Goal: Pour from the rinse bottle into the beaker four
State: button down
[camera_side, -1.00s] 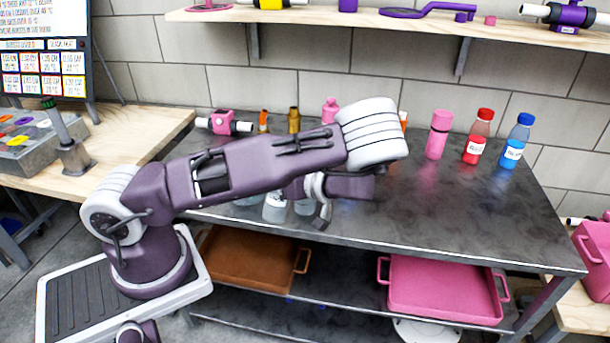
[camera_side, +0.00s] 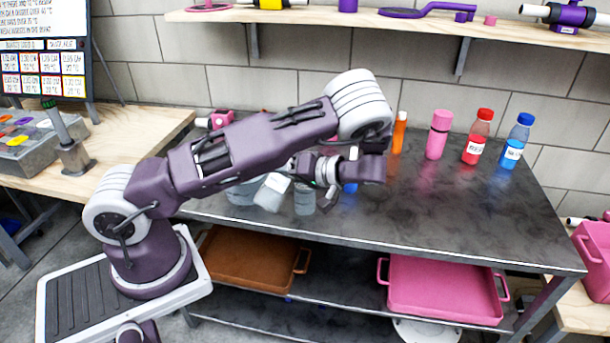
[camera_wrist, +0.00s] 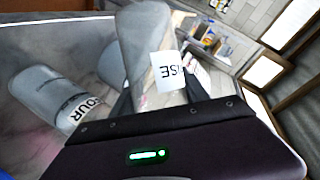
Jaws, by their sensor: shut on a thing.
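My gripper (camera_wrist: 158,97) is shut on the rinse bottle (camera_wrist: 145,35), a clear grey bottle with a white label ending in "SE" in the wrist view. In the side view, the bottle (camera_side: 268,194) is tilted in front of my gripper (camera_side: 300,172). The beaker four (camera_wrist: 48,93), a clear grey vessel with a label showing "OUR", is left of the bottle in the wrist view. Another clear vessel (camera_wrist: 110,68) is partly hidden behind the bottle. In the side view, clear vessels (camera_side: 305,203) stand close to the bottle; their labels cannot be read.
A blue object (camera_side: 350,187) is partly hidden beneath my wrist. An orange bottle (camera_side: 399,132), a pink bottle (camera_side: 438,135), a red-capped bottle (camera_side: 477,138) and a blue-capped bottle (camera_side: 516,142) stand along the back right. The bench's front right (camera_side: 460,215) is clear.

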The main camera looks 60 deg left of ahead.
jog(key=shift+s+m, duration=0.1)
jog(key=shift+m, duration=0.2)
jog(key=shift+s+f, duration=0.1)
jog(key=shift+f, duration=0.05)
dwell(0.5)
jog(key=shift+s+d+f+m+g, duration=0.1)
jog(key=shift+s+f+m+g, duration=0.1)
jog(key=shift+f+m+g, duration=0.55)
dwell(1.7)
jog(key=shift+s+f+m+g+y, duration=0.15)
jog(key=shift+f+m+g+y, duration=0.2)
jog(key=shift+m, duration=0.3)
dwell(1.9)
jog(key=shift+w+r+m, duration=0.15)
jog(key=shift+r+m, duration=0.15)
jog(key=shift+r, duration=0.25)
jog(key=shift+w+r+m, duration=0.15)
jog(key=shift+r+m, duration=0.15)
jog(key=shift+r, duration=0.25)
dwell(0.9)
